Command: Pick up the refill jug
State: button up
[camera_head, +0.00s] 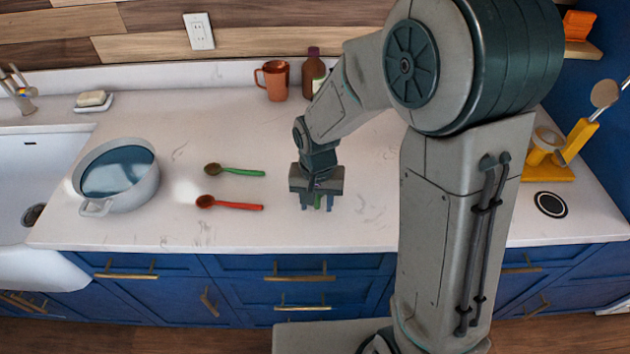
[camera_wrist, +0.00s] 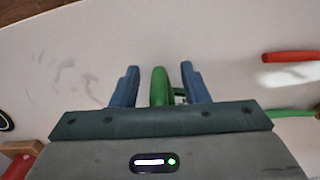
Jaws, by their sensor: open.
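My gripper (camera_head: 317,205) points down, low over the white counter, with its jaws apart. In the wrist view its two blue fingers (camera_wrist: 160,85) stand on either side of a green object (camera_wrist: 160,88). Gaps show between the object and both fingers. Only a little green shows in the head view (camera_head: 318,202); most of it is hidden, and I cannot tell if it is the refill jug. A terracotta handled vessel (camera_head: 276,80) stands at the back of the counter, apart from my gripper.
A brown bottle (camera_head: 313,74) stands beside the terracotta vessel. A green-handled spoon (camera_head: 236,170) and a red spoon (camera_head: 231,205) lie left of my gripper. A pot (camera_head: 145,190) stands near the sink. A yellow stand (camera_head: 548,170) and black round pad (camera_head: 551,204) are right.

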jog(key=shift+f, duration=0.25)
grip_shut()
jog(key=shift+r, duration=0.1)
